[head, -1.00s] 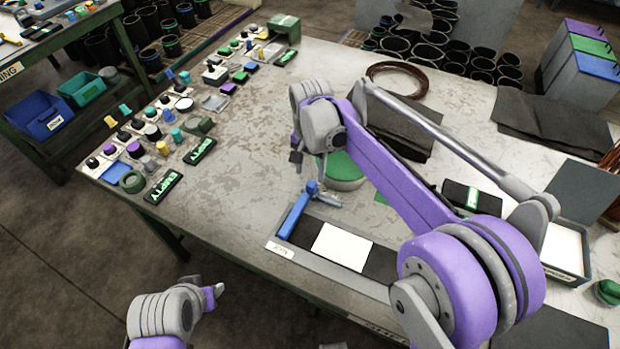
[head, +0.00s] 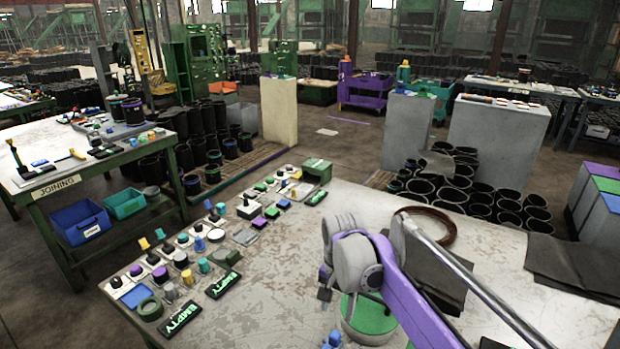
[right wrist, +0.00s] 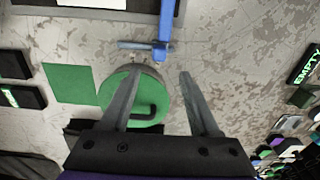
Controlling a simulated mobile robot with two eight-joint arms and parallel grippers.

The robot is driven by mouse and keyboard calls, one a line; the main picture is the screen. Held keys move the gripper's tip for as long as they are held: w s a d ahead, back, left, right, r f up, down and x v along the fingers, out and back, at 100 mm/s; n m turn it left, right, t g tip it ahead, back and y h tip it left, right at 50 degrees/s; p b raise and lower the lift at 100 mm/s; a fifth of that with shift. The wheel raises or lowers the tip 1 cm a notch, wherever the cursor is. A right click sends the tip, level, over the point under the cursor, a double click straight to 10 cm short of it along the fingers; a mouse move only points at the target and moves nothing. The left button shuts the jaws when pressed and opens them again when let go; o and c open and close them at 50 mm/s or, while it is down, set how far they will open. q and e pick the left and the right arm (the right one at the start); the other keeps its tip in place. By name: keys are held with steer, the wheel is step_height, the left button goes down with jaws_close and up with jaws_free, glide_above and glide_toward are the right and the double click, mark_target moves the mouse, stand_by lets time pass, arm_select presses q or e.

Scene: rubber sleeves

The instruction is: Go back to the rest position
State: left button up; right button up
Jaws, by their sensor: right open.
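My right gripper (right wrist: 155,103) is open and empty in the right wrist view. Its fingers hang above a round green-topped disc (right wrist: 125,88) with a dark curved mark on it, and a blue clamp (right wrist: 160,30) lies just past the fingertips. In the head view my right arm reaches in from the lower right, and its gripper (head: 324,284) hangs over the worktable (head: 290,240), beside the green-topped disc (head: 368,315). Whether the fingers touch anything cannot be told. My left gripper is outside the head view.
Small parts and two EMPTY signs (head: 222,286) line the table's left edge. A brown hose coil (head: 440,238) and dark sheets (head: 570,268) lie on the right. The joining table (head: 60,165) stands at left; black sleeves (head: 480,195) stand behind. The table's middle is bare.

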steer(key=s+d+f+n+t+p, duration=0.2)
steer(key=s+d, duration=0.3)
steer(key=s, duration=0.7)
steer(key=s+d+f+n+t+p, duration=0.1)
steer(key=s+d+n+t, duration=0.2)
steer(key=s, duration=0.8)
steer(key=shift+s+d+f+n+p, duration=0.35)
steer(key=shift+d+n+p, duration=0.05)
steer(key=shift+d+n, duration=0.45)
